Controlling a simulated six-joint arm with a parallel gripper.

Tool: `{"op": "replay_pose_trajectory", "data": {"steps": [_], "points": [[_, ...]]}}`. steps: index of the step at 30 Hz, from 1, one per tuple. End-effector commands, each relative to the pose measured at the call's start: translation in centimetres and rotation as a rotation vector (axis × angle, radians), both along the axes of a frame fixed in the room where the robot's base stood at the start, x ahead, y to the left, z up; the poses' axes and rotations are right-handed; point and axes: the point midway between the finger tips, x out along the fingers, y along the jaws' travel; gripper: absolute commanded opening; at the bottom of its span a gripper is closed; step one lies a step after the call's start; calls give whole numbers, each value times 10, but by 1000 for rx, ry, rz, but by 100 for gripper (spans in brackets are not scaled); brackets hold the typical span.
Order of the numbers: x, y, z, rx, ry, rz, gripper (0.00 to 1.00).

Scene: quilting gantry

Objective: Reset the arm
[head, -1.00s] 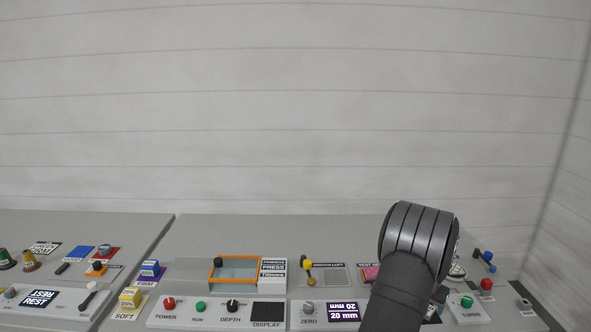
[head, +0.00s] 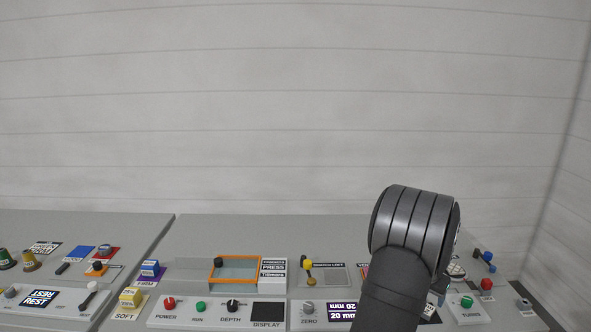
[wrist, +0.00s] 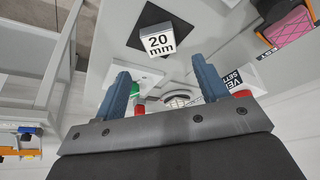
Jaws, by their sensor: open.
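My gripper (wrist: 163,75) shows in the wrist view as two blue fingers spread apart, with nothing held between them. A white block marked "20 mm" (wrist: 158,41) lies on a black square beyond the fingertips, apart from them. In the head view my dark arm rises at the right over the console, and the gripper itself is out of sight there. The arm hides part of the console behind it.
An orange-framed press (head: 235,270), a yellow-topped lever (head: 308,266) and a control strip with a red power knob (head: 169,303) stand left of my arm. A red button (head: 487,284) is at its right. The pink pad (wrist: 288,27) shows upper right in the wrist view. Space above the console is clear.

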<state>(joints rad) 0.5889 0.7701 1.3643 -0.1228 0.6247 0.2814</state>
Motion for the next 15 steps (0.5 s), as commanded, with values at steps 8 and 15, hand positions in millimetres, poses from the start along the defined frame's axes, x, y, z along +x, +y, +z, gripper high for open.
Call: {"op": "replay_pose_trajectory", "data": {"steps": [8,15], "points": [[13,-14,-47,1,2,-1,67],[23,-22,-65,-3,-4,-1,67]]}}
